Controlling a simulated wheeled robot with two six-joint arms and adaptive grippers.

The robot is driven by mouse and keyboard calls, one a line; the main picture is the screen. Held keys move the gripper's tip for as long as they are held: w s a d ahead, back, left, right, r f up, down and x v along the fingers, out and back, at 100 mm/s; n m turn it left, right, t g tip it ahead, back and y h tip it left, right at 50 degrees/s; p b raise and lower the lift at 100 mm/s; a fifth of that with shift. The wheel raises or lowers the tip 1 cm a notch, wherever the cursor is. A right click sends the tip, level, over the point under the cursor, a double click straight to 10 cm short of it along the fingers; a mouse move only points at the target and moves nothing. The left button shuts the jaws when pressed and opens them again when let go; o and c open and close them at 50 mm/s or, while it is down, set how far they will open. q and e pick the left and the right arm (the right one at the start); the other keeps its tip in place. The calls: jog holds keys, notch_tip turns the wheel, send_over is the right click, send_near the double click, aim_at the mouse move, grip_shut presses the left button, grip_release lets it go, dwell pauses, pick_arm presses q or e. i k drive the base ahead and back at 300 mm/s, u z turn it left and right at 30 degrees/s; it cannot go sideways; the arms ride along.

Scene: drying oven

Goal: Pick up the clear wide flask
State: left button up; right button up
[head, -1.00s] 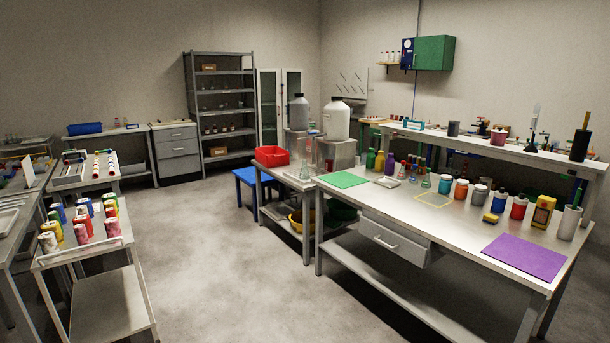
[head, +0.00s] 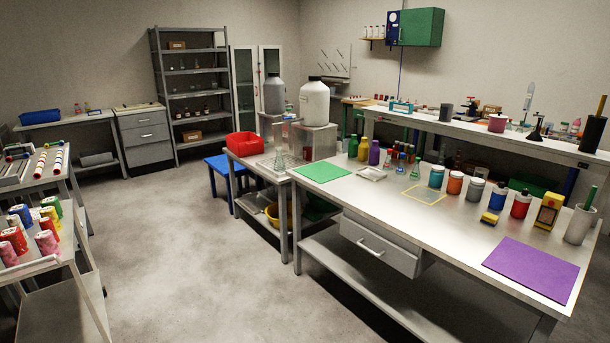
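A clear conical flask (head: 279,160) with a wide base stands upright on the low metal side table (head: 262,168), in front of the metal boxes. Smaller flasks with greenish contents, one of them here (head: 415,170), stand on the long workbench (head: 350,205) near coloured bottles. I cannot tell for certain which flask is the clear wide one. Neither of my grippers is in view.
A red bin (head: 244,145) is left of the clear flask, and a blue stool (head: 222,170) stands beside that table. A trolley with coloured cans (head: 47,243) is at the left. The grey floor (head: 180,250) between is clear.

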aim_at(280, 165)
jog(key=u, duration=0.5)
jog(key=i, duration=2.55)
jog(key=z, duration=0.2)
jog(key=i, duration=1.7)
jog(key=z, duration=0.4)
